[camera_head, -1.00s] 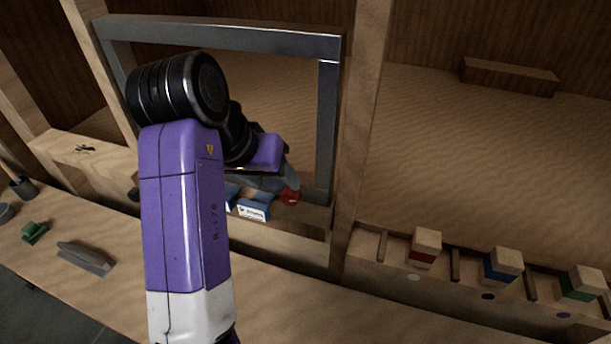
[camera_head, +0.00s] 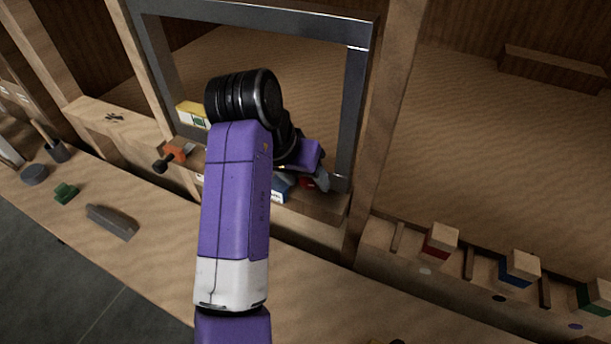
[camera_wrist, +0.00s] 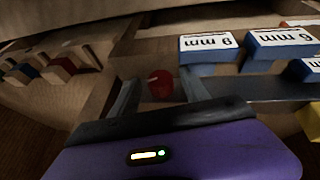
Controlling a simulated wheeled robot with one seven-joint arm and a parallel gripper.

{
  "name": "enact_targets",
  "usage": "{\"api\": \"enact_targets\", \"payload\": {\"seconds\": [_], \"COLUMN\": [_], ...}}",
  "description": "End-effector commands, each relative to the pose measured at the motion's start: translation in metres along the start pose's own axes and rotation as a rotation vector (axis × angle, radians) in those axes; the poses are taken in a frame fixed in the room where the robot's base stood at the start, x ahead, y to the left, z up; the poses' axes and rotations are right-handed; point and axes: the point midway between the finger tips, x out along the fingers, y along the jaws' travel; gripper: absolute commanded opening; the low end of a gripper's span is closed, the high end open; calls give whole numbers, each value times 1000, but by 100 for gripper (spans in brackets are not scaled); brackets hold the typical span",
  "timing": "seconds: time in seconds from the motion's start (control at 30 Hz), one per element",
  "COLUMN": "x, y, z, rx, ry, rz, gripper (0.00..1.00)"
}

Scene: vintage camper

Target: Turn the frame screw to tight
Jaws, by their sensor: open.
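A grey metal frame (camera_head: 354,110) stands upright in the wooden opening. A small red round knob (camera_wrist: 160,84), likely the frame screw, shows in the wrist view, low by the sill. In the head view only a bit of this red knob (camera_head: 307,184) shows beside my gripper. My gripper (camera_wrist: 159,92) is open, with one finger to each side of the red knob in the wrist view. Whether the fingers touch it I cannot tell. In the head view my gripper (camera_head: 318,181) is at the frame's lower right, partly hidden by my arm. The knob's turn position is not readable.
Blue blocks labelled 9 mm (camera_wrist: 210,43) and 8 mm (camera_wrist: 282,40) are close to my gripper. A yellow block (camera_head: 193,114) and an orange piece with a dark knob (camera_head: 174,152) are left. Coloured blocks (camera_head: 440,240) stand right. A grey tool (camera_head: 112,222) lies on the counter.

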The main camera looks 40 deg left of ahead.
Motion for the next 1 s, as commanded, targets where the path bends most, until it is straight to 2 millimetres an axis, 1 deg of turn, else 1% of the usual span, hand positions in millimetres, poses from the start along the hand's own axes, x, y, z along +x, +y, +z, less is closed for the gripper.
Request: {"api": "enact_targets", "payload": {"seconds": [0.07, 0.1, 0.17, 0.3, 0.37, 0.4, 0.67, 1.0], "x": [0, 0, 0, 0, 0, 0, 0, 1], "y": [0, 0, 0, 0, 0, 0, 1, 6], "z": [0, 0, 0, 0, 0, 0, 0, 1], "rx": [0, 0, 0, 0, 0, 0, 12, 90], "ry": [0, 0, 0, 0, 0, 0, 2, 11], "rz": [0, 0, 0, 0, 0, 0, -28, -210], "gripper": [55, 53, 41, 14, 2, 0, 0, 0]}}
